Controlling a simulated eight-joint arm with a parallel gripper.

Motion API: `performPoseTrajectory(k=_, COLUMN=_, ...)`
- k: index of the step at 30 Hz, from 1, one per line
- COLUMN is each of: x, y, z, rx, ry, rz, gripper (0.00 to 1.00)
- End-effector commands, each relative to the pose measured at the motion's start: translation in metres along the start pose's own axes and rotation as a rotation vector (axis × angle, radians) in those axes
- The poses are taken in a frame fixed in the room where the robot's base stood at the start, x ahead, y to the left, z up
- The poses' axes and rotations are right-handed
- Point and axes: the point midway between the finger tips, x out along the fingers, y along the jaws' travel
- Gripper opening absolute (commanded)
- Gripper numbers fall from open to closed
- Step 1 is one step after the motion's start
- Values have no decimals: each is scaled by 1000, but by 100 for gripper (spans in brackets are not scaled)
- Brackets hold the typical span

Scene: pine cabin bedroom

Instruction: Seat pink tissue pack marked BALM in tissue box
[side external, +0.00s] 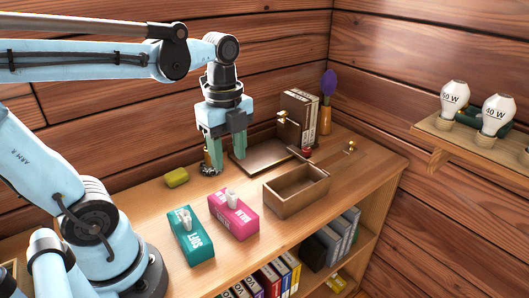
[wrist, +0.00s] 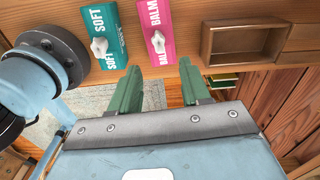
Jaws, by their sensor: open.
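The pink tissue pack marked BALM (side external: 233,217) lies on the wooden desktop with a white tissue tuft on top; it also shows in the wrist view (wrist: 157,30). The open brown wooden box (side external: 303,200), which looks like the tissue box, stands to its right and appears empty; it also shows in the wrist view (wrist: 206,43). A teal pack marked SOFT (side external: 190,240) lies left of the pink one. My gripper (side external: 227,158) is open and empty, with green fingers pointing down above the desk, behind the pink pack in the side view.
A shallow brown tray or lid (side external: 262,157) lies behind the box. Books (side external: 300,108) and a purple-topped item (side external: 328,86) stand at the back. A wall shelf (side external: 450,137) holds bulbs.

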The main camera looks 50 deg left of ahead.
Motion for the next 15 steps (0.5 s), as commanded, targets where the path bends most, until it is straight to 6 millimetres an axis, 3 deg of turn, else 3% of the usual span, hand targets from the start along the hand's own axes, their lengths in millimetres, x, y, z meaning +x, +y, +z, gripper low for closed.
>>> performPoseTrajectory(k=15, x=59, y=0, z=0, rx=-3, ry=0, rz=-2, gripper=47)
